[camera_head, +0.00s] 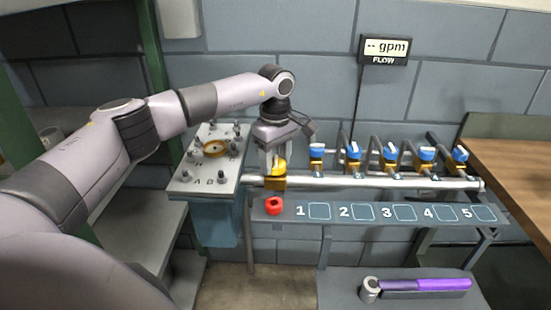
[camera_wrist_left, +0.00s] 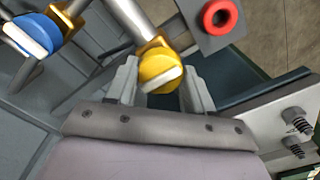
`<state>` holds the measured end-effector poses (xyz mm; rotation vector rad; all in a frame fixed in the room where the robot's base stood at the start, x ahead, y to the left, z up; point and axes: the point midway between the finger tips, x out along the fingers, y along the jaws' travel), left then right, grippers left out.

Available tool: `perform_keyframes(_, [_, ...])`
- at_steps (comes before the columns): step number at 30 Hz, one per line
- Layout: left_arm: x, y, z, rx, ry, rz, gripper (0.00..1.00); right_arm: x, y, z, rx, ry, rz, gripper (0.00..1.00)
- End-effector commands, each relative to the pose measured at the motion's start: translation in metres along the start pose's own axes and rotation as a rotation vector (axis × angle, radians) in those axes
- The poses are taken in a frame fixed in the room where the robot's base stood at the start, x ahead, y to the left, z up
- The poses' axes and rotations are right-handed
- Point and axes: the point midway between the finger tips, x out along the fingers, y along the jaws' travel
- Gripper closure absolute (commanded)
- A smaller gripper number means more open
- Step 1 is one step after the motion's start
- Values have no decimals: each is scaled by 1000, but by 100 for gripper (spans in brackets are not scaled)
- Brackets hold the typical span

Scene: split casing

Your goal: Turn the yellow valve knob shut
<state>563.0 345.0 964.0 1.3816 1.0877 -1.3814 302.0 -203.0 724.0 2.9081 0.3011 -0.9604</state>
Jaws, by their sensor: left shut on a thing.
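The yellow valve knob (camera_head: 279,166) sits on a brass valve at the left end of the horizontal pipe. My left gripper (camera_head: 272,160) reaches down over it from above, with its fingers shut on the knob. In the left wrist view the yellow knob (camera_wrist_left: 160,70) shows its pale handle bar, lying slightly tilted between the two fingertips of my left gripper (camera_wrist_left: 160,88). The flow display (camera_head: 385,50) on the wall reads "-- gpm". My right gripper is in neither view.
Several blue-topped valves (camera_head: 391,152) stand along the pipe (camera_head: 375,183) to the right. A red ring-shaped part (camera_head: 274,206) is on the numbered shelf (camera_head: 330,221). A grey panel (camera_head: 232,178) with studs stands left. A purple-handled tool (camera_head: 440,285) lies on the lower bench.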

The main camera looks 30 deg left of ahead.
Motion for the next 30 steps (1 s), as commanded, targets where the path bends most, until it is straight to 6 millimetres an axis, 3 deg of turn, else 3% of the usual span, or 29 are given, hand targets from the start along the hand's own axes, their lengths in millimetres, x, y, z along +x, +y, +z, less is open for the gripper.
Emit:
perform_keyframes(14, [-1, 1, 1, 18, -2, 2, 78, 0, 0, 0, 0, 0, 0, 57])
perform_keyframes(15, [-1, 1, 1, 18, -2, 2, 42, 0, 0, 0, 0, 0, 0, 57])
perform_keyframes(17, [-1, 1, 1, 17, -2, 2, 22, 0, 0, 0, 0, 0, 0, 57])
perform_keyframes(26, [-1, 0, 0, 15, -1, 1, 22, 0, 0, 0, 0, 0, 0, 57])
perform_keyframes(30, [-14, 1, 0, 15, 0, 4, 22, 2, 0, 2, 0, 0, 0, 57])
